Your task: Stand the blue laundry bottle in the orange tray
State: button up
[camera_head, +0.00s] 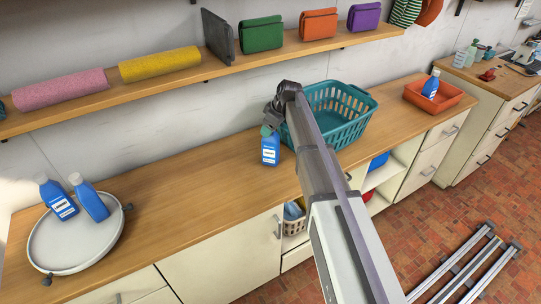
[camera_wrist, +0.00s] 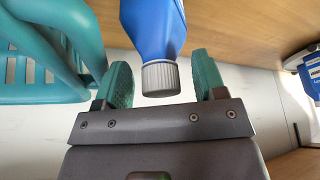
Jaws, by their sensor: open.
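A blue laundry bottle (camera_head: 270,149) with a white label stands upright on the wooden counter, left of the teal basket. My gripper (camera_head: 271,122) is at its top. In the wrist view the bottle (camera_wrist: 153,28) has its grey cap between the two green fingers of my gripper (camera_wrist: 165,82), with gaps on both sides; the gripper is open. The orange tray (camera_head: 422,104) is on the counter at the right, with another blue bottle (camera_head: 431,85) standing in it. Two more blue bottles (camera_head: 58,199) (camera_head: 89,198) are on a round grey tray at the left.
The teal basket (camera_head: 350,117) stands right beside my gripper, between it and the orange tray; it also shows close in the wrist view (camera_wrist: 45,90). The round grey tray (camera_head: 75,250) is at the left. A shelf (camera_head: 180,78) runs above. Counter between round tray and bottle is clear.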

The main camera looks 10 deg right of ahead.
grip_shut()
dwell(0.6)
